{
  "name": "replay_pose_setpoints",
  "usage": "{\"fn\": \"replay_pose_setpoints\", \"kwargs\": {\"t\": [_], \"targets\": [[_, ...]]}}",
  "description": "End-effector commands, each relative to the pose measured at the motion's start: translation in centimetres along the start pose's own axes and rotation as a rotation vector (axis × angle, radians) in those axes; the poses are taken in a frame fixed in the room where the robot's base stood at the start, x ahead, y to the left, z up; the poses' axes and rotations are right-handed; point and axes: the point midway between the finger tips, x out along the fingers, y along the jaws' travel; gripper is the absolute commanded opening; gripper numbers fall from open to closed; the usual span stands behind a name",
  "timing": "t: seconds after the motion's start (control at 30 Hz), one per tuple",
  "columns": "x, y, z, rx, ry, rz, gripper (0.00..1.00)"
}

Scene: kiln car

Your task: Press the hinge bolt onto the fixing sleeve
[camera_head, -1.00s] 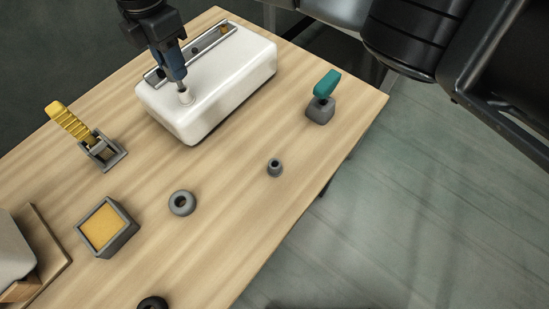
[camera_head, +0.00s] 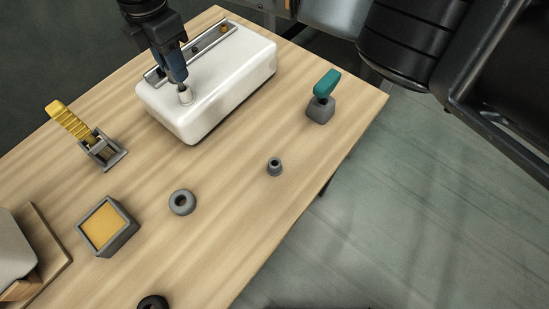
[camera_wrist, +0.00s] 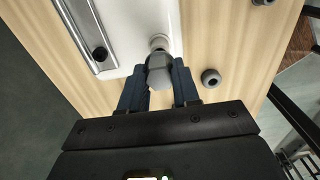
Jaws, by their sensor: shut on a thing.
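The white block (camera_head: 235,85) lies on the wooden table with a metal rail along its far side. A pale sleeve (camera_head: 186,96) stands upright on its top near the left end; it also shows in the wrist view (camera_wrist: 159,40). My gripper (camera_head: 179,80) points down just above the sleeve. In the wrist view its blue fingers (camera_wrist: 160,88) are shut on a grey, faceted hinge bolt (camera_wrist: 160,74). The bolt's lower end is hidden, so I cannot tell whether it touches the sleeve.
A yellow-handled clamp (camera_head: 88,137) stands left of the block. A teal-handled piece (camera_head: 322,97) stands to its right. A grey ring (camera_head: 182,202), a small grey collar (camera_head: 275,166) and an orange-topped square box (camera_head: 107,227) lie in front.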

Motion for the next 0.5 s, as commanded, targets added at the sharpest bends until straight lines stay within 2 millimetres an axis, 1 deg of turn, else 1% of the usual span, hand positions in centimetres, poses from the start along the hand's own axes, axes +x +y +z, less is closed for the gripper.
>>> {"fn": "replay_pose_setpoints", "kwargs": {"t": [0.5], "targets": [[1.03, -0.01, -0.01, 0.000, 0.000, 0.000, 0.00]]}}
